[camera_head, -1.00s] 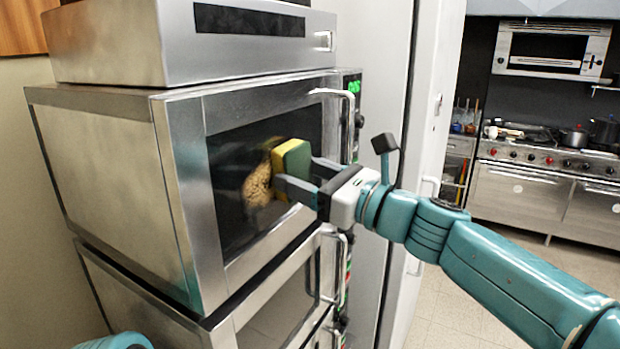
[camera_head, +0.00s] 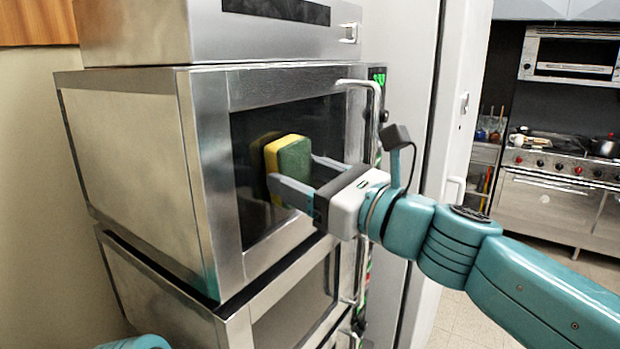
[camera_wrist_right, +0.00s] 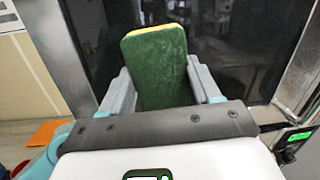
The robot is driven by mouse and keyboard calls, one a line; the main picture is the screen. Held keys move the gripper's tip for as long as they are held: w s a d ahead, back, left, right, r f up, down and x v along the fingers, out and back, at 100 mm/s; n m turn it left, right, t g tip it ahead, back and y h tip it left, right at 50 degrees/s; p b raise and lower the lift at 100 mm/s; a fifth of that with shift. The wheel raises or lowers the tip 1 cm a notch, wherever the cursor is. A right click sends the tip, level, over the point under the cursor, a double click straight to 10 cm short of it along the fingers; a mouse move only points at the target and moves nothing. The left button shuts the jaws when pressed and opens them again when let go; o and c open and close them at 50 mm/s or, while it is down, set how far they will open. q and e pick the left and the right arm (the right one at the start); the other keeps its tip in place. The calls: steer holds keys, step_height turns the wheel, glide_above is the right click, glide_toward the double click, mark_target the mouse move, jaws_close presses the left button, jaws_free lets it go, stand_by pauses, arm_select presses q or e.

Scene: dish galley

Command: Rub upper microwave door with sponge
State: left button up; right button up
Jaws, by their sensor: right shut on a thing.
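The upper microwave door (camera_head: 222,200) has a steel frame, a dark glass window and a vertical bar handle (camera_head: 376,105) on its right. The sponge (camera_head: 292,160) is a block with a green side and a yellow side. My right gripper (camera_head: 292,172) is shut on it, with a finger on either side. The yellow side faces the glass, and I cannot tell if it touches. In the right wrist view the sponge (camera_wrist_right: 158,70) stands upright between the fingers, green side towards me. No patch shows on the visible glass. My left gripper is out of view.
A lower microwave (camera_head: 290,305) sits below and a steel appliance (camera_head: 140,35) on top. A white panel (camera_head: 415,90) stands close on the right. A stove (camera_head: 550,200) is further back, with open floor before it.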

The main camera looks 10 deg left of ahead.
steer(key=s, duration=0.1)
steer(key=s+a+b, duration=0.1)
steer(key=s, duration=0.1)
steer(key=shift+a, duration=0.15)
steer(key=shift+r, duration=0.25)
steer(key=w, duration=0.1)
steer(key=w+d+p, duration=0.1)
steer(key=w+p, duration=0.1)
steer(key=shift+w+d, duration=0.35)
steer(key=shift+d, duration=0.05)
steer(key=shift+w+d+r+p, duration=0.1)
steer(key=shift+w+p, duration=0.2)
steer(key=shift+w, duration=0.05)
steer(key=w+p, duration=0.1)
steer(key=w, duration=0.1)
steer(key=w+d+p, duration=0.1)
steer(key=w, duration=0.1)
steer(key=w+d+p, duration=0.1)
steer(key=w+p, duration=0.1)
steer(key=shift+w+d, duration=0.15)
steer(key=shift+d, duration=0.05)
steer(key=shift+a, duration=0.1)
